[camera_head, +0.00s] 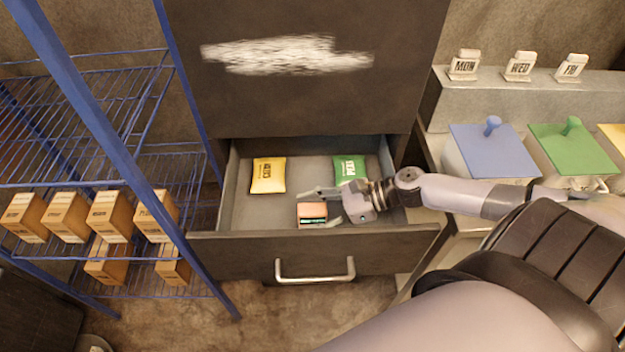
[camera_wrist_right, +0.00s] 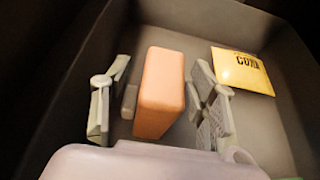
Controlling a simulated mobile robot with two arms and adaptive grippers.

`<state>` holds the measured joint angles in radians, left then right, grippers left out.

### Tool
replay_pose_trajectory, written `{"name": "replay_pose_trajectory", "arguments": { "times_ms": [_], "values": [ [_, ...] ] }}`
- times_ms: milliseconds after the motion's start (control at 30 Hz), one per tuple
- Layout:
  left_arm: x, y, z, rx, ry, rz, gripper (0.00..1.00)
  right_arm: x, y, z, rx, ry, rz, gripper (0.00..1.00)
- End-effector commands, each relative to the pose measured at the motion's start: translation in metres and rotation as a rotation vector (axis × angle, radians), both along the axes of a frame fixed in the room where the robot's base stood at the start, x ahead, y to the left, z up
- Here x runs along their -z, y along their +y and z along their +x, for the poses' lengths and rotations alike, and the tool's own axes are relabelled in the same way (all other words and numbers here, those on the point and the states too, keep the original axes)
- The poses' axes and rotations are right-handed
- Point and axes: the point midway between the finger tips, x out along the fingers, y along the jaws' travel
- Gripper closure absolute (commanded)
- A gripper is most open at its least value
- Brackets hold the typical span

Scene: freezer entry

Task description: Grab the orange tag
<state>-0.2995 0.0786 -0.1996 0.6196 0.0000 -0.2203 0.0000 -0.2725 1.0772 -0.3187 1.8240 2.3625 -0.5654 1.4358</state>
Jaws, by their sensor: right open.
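An orange block-shaped tag (camera_head: 312,210) lies in the open drawer near its front wall, with a dark and teal face toward the front. In the right wrist view the orange tag (camera_wrist_right: 160,92) stands between the two fingers of my right gripper (camera_wrist_right: 165,80), with a visible gap on each side. In the head view my right gripper (camera_head: 318,207) reaches into the drawer from the right, its fingers apart around the tag. It is open and holds nothing. My left gripper is not in view.
The drawer (camera_head: 225,210) also holds a yellow packet (camera_head: 268,175) and a green packet (camera_head: 350,168). The drawer's front wall and handle (camera_head: 315,270) are close to the tag. A blue wire rack (camera_head: 130,170) with cardboard boxes stands left; lidded bins (camera_head: 490,150) stand right.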

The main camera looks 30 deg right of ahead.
Motion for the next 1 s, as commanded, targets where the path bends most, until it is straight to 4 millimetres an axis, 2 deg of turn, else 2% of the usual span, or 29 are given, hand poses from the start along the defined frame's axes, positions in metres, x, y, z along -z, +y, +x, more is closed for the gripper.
{"name": "replay_pose_trajectory", "arguments": {
  "times_ms": [233,567,1000],
  "values": [
    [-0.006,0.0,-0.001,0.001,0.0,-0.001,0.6,0.011,0.023,0.016,0.001,-0.003,0.002,0.47],
    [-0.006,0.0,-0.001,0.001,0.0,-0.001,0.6,0.015,0.026,0.017,0.001,-0.001,-0.001,0.47],
    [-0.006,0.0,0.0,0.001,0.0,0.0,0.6,0.015,0.026,0.017,0.0,0.0,0.0,0.76]
  ]
}}
